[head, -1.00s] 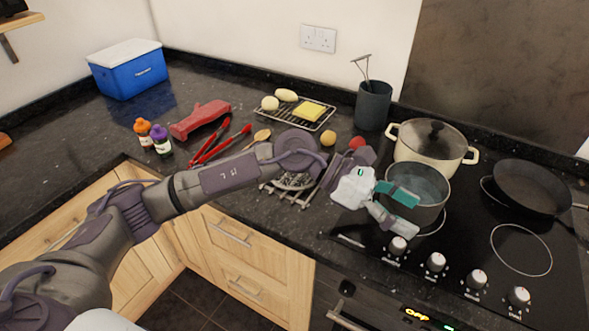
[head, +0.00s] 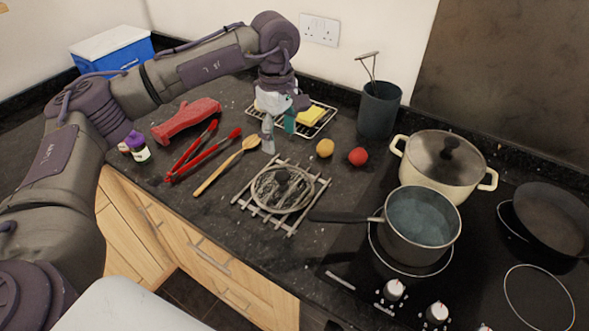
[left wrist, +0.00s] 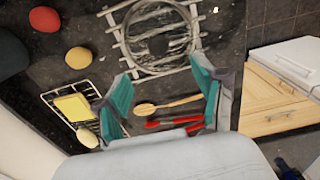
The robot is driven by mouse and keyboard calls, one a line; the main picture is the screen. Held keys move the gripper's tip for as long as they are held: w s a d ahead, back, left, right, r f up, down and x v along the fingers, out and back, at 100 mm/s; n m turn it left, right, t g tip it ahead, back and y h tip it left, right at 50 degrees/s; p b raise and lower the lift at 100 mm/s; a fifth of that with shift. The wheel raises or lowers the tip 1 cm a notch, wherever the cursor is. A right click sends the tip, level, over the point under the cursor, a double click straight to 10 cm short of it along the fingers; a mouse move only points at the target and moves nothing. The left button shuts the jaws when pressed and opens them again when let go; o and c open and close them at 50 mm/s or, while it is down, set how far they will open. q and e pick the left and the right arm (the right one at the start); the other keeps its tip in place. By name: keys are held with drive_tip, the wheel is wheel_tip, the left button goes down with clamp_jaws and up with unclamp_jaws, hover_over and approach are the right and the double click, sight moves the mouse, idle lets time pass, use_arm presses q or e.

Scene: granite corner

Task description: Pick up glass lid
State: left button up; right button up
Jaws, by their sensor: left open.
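The glass lid (head: 282,188) with a dark knob lies flat on a metal trivet (head: 297,226) on the dark counter. In the left wrist view the lid (left wrist: 160,40) shows at the top, beyond my fingertips. My left gripper (head: 279,137) is open and points down above the counter, behind the lid and in front of the wire rack. Its teal-padded fingers stand apart in the left wrist view (left wrist: 163,85), with nothing held between them. My right gripper is not in view.
A saucepan (head: 422,220) stands right of the lid, its handle reaching toward the trivet. A lidded cream pot (head: 430,180) stands behind it. A wooden spoon (head: 222,169) and red tongs (head: 203,155) lie left. A yellow ball (head: 325,148) and red ball (head: 357,156) lie behind.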

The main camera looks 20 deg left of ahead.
use_arm(q)
drive_tip(key=p, duration=0.2)
hover_over(282, 175)
drive_tip(key=f, duration=0.2)
drive_tip(key=s+f, duration=0.1)
drive_tip(key=f, duration=0.1)
drive_tip(key=shift+a+f, duration=0.15)
drive_tip(key=shift+f, duration=0.2)
drive_tip(key=shift+w+f, duration=0.15)
drive_tip(key=shift+f, duration=0.5)
drive_tip(key=shift+w+f, duration=0.15)
drive_tip(key=shift+f, duration=0.45)
drive_tip(key=shift+w+f, duration=0.1)
drive_tip(key=shift+f, duration=0.2)
drive_tip(key=shift+f+p, duration=0.65)
drive_tip(key=shift+p, duration=0.2)
wheel_tip(282, 175, down, 4)
drive_tip(key=shift+w+r+p, duration=0.15)
drive_tip(key=shift+r+p, duration=0.1)
drive_tip(key=shift+p, duration=0.4)
drive_tip(key=shift+f, duration=0.25)
drive_tip(key=shift+c, duration=0.8)
clamp_jaws()
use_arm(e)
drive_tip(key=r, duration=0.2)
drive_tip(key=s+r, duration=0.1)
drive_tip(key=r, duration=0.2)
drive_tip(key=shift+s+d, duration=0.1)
